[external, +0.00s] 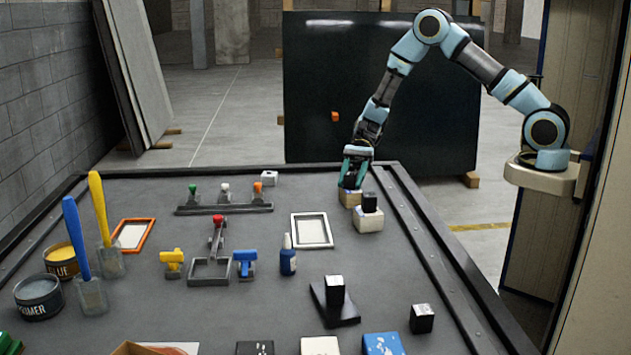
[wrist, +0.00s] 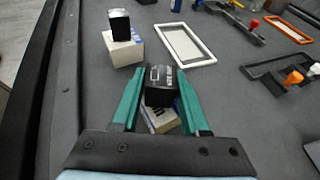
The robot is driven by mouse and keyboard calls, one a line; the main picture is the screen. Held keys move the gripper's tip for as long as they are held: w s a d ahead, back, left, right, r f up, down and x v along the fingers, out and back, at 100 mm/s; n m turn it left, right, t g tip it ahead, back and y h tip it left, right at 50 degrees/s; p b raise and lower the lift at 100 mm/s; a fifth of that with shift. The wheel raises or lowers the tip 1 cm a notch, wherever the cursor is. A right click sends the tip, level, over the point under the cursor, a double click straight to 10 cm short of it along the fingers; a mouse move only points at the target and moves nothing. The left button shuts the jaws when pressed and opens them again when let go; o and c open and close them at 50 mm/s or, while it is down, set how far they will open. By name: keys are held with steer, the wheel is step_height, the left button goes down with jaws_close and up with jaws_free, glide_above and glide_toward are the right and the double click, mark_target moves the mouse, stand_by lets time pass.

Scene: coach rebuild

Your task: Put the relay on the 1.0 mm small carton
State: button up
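A black block with white markings (wrist: 160,84), which looks like a relay, is between the fingertips of my gripper (wrist: 161,72) in the wrist view. A small carton (wrist: 161,120) shows just below it, partly hidden by the block. I cannot tell whether the block rests on it. The fingers stand close on both sides of the block; whether they press on it is unclear. In the external view my gripper (external: 355,166) points down over the small tan carton (external: 349,199). The print on the carton is too small to read for sure.
A white carton (external: 369,224) with another black block (external: 369,202) on top stands close by. A white frame (external: 312,231) lies left of it. More black blocks (external: 422,318) stand towards the front. The raised table rail (external: 425,230) runs along the right.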

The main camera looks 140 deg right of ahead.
steer(key=o, duration=0.3)
steer(key=shift+o, duration=0.2)
steer(key=shift+r, duration=0.25)
steer(key=shift+s+d, duration=0.15)
steer(key=shift+s, duration=0.2)
steer(key=b+v, duration=0.2)
steer(key=v, duration=0.9)
steer(key=shift+r, duration=0.15)
